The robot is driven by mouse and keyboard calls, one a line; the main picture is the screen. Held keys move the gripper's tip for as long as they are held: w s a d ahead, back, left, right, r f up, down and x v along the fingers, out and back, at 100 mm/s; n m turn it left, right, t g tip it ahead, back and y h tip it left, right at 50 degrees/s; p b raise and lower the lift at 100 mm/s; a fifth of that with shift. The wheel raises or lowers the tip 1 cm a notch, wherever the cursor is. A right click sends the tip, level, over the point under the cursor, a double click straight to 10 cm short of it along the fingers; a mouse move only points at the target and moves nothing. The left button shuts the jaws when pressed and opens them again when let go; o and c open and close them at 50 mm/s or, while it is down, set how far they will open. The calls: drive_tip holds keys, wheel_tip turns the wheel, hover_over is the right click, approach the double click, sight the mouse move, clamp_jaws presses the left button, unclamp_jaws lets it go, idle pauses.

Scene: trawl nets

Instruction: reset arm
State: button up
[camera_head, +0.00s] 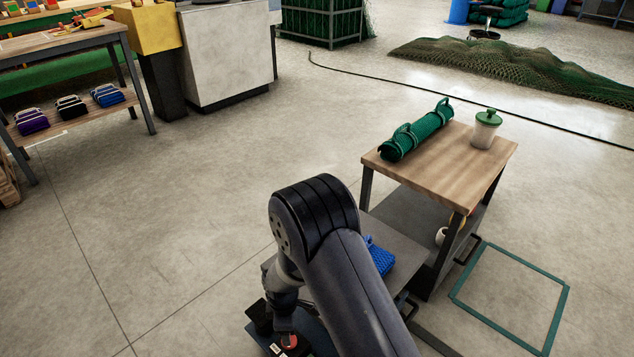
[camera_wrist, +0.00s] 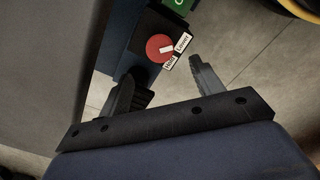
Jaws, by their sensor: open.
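My arm reaches down through the lower middle of the head view. My gripper (camera_wrist: 160,88) shows in the wrist view with its two dark fingers wide apart and nothing between them. A red round button (camera_wrist: 159,47) with a white label that seems to read "Hold" and "Lower" sits on a dark box just beyond the fingertips. It also shows low in the head view (camera_head: 288,341), below my wrist. I cannot tell the exact gap between fingers and button, but no contact shows. Part of a green button or label (camera_wrist: 179,4) is at the top edge.
A wood-topped cart (camera_head: 447,172) holds a green rolled net (camera_head: 417,131) and a lidded jar (camera_head: 485,130). A blue net bundle (camera_head: 378,257) lies on a grey platform beside my arm. A teal frame (camera_head: 512,333) marks the floor at right. The floor at left is clear.

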wheel_tip(320, 180, down, 8)
drive_tip(key=shift+b, duration=1.25)
drive_tip(key=shift+r, duration=0.1)
